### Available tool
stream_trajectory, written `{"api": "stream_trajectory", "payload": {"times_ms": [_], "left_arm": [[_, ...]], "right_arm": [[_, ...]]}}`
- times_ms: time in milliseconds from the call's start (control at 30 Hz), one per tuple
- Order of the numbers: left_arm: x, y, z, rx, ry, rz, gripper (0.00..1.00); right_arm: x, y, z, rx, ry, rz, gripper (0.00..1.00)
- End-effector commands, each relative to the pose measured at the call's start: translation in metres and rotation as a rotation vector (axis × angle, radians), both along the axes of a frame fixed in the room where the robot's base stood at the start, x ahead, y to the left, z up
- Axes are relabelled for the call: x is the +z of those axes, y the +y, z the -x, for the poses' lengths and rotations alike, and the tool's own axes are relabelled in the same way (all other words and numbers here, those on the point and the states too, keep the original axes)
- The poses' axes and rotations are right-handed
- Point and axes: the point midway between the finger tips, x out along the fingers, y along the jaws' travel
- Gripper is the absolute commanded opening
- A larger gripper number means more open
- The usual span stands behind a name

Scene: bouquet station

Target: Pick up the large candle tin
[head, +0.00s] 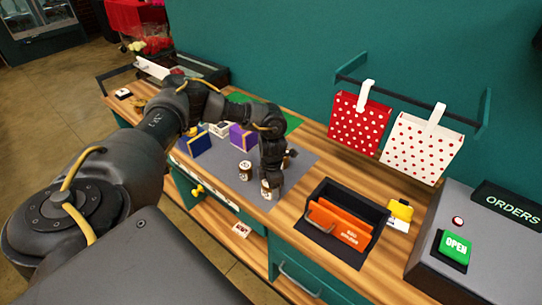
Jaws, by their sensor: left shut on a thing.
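My left gripper (268,184) reaches down from above at the front right of the grey mat (228,163). It is shut on a small brown tin with a pale label, a candle tin (267,191), mostly hidden by the fingers. I cannot tell whether this tin touches the mat. A similar brown and white candle tin (245,170) stands upright on the mat just left of the gripper, apart from it. Another dark round item (291,155) shows partly behind the gripper. My right gripper is not in view.
A purple box (241,138) and a dark blue box (196,144) stand farther left. A black tray (315,233) with orange cards is to the right. Polka-dot bags (360,122) hang on the wall rail. A grey console (437,275) stands at far right.

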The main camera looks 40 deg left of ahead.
Motion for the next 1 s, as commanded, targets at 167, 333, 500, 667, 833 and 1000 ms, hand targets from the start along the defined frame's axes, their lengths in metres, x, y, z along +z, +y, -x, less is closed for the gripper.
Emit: {"api": "stream_trajectory", "payload": {"times_ms": [167,333,500,667,833,1000], "left_arm": [[0.001,0.000,0.000,0.000,-0.001,0.001,0.32],[0.002,0.000,-0.001,0.000,-0.002,0.001,0.32],[0.013,0.000,-0.001,-0.001,-0.005,0.002,0.32],[0.044,-0.006,0.011,-0.005,-0.004,0.003,0.32],[0.086,-0.019,0.041,-0.009,-0.009,0.001,0.32],[0.106,-0.034,0.076,-0.008,-0.005,0.000,0.32]], "right_arm": [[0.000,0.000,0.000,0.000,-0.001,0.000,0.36],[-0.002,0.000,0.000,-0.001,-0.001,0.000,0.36],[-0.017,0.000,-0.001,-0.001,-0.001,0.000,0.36],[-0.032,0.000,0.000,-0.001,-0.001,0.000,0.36],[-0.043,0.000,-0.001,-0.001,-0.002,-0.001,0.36],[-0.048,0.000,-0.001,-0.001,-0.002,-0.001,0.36]]}}
